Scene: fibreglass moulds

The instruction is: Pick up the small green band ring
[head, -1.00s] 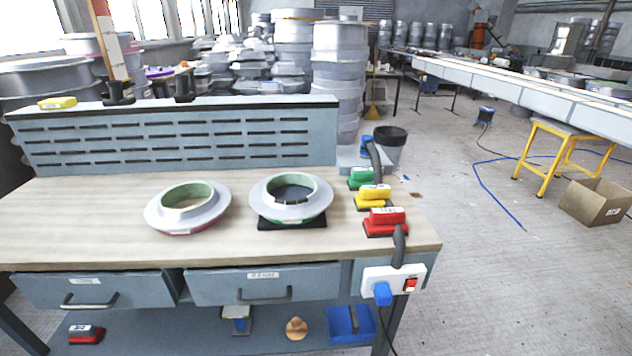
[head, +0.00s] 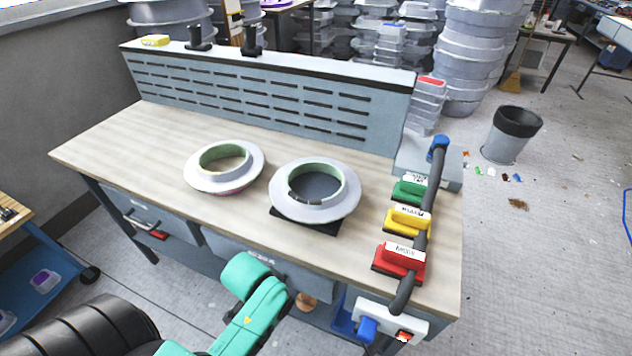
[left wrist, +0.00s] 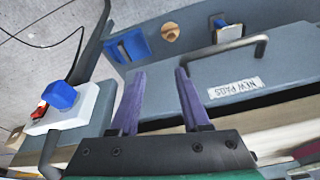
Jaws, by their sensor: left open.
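Two pale grey flanged rings with green inner bands lie on the wooden bench. The left ring (head: 247,179) looks slightly smaller, with a magenta edge low at its front. The right ring (head: 343,201) sits on a black pad (head: 305,221). I cannot tell for sure which one is the small green band ring. My left gripper (left wrist: 160,74) shows in the left wrist view with two purple fingers apart and nothing between them, in front of a drawer. Its fingers are hidden in the head view, where only my green arm shows below the bench's front edge. My right gripper is not in view.
Green (head: 410,190), yellow (head: 407,221) and red (head: 399,259) sanding blocks line the right side of the bench (head: 110,147), beside a dark hose (head: 425,225). A slotted panel (head: 270,95) stands along the back. A drawer handle (left wrist: 240,47) is near my left gripper.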

